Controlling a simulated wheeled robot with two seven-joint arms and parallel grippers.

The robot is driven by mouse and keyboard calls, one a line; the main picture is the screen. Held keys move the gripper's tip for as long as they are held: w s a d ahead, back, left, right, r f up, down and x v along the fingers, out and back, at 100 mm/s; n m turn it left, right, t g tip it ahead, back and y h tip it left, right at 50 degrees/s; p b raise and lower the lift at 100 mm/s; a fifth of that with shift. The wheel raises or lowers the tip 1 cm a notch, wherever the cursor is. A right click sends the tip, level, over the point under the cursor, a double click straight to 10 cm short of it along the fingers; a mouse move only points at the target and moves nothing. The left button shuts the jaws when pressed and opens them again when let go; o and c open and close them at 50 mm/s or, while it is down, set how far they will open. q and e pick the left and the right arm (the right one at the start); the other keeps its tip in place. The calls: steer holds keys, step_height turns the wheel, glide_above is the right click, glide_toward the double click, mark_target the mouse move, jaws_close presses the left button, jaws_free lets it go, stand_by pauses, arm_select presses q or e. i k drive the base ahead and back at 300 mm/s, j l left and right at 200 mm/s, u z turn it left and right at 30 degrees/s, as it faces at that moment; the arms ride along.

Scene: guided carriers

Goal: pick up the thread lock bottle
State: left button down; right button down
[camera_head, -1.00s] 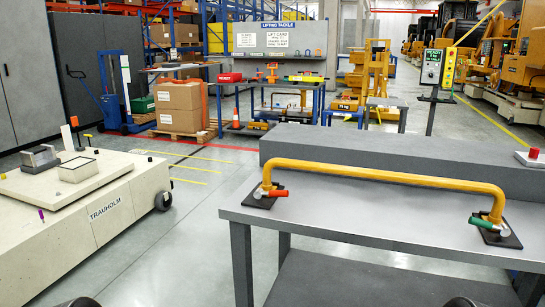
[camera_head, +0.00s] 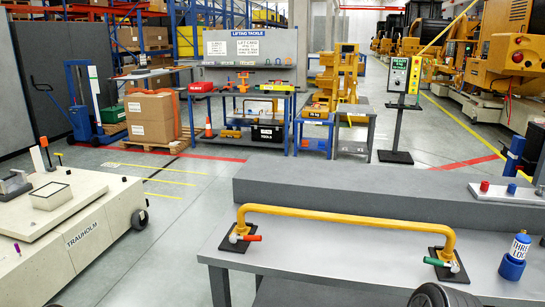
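The thread lock bottle (camera_head: 520,246) is blue with a white label band and a white cap. It stands upright in a round blue holder (camera_head: 512,268) at the right end of the grey bench (camera_head: 340,258). To its left, one foot of a yellow pipe handle with a green lever (camera_head: 437,262) stands apart from it. Neither of my grippers is in view. Only a dark rounded part, probably of my own arm, shows at the bottom edge, below the bottle and to its left.
The yellow pipe (camera_head: 350,216) arches along the bench, with a red lever (camera_head: 247,238) at its left end. A raised grey ledge (camera_head: 370,195) runs behind it. A white plate (camera_head: 500,195) with red and blue caps sits at the right. A pale carrier (camera_head: 88,245) stands left.

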mark_target(520, 246)
steer(key=z, duration=1.7)
